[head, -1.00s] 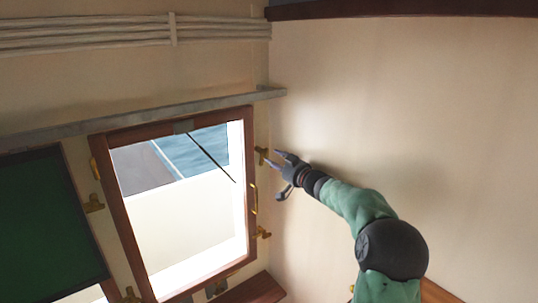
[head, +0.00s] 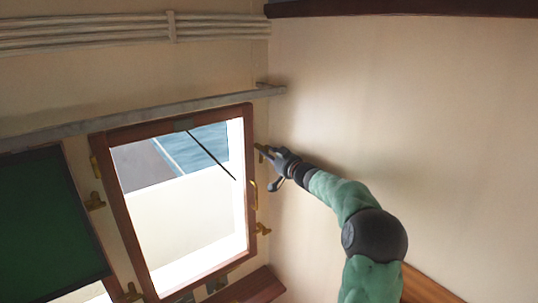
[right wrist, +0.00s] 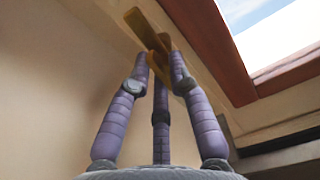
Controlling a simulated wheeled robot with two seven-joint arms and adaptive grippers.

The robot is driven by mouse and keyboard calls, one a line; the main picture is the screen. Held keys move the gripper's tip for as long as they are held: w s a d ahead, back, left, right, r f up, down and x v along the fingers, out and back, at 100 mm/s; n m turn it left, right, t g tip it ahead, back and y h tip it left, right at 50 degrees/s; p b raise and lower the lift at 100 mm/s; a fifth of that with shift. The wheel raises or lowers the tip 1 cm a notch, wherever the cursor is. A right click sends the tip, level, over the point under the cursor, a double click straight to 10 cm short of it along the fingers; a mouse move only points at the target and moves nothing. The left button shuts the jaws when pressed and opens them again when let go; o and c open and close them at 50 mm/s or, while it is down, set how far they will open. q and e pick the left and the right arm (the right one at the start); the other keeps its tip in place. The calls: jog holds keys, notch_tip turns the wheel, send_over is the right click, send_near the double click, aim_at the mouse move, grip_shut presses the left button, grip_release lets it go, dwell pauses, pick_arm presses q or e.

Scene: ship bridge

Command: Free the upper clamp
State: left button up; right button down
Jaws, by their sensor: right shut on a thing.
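The upper clamp (head: 261,147) is a small brass piece on the wall, just right of the window's wooden frame (head: 249,180). My right gripper (head: 268,152) reaches it from the right and is shut on it. In the right wrist view, the fingers (right wrist: 160,60) meet at the lower part of the brass clamp (right wrist: 140,22); its bar sticks out above them beside the wooden frame. The fingertips hide part of the clamp. My left gripper is not in view.
The lower clamp (head: 262,228) sits further down the same side, and a brass handle (head: 254,196) is on the frame between them. A grey rail (head: 180,112) runs above the window. The wall to the right (head: 420,110) is bare.

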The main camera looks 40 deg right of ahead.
jog(key=shift+n+p, duration=0.4)
jog(key=shift+n, duration=0.4)
jog(key=shift+f, duration=0.1)
jog(key=c, duration=1.2)
grip_release()
jog(key=shift+a, duration=0.1)
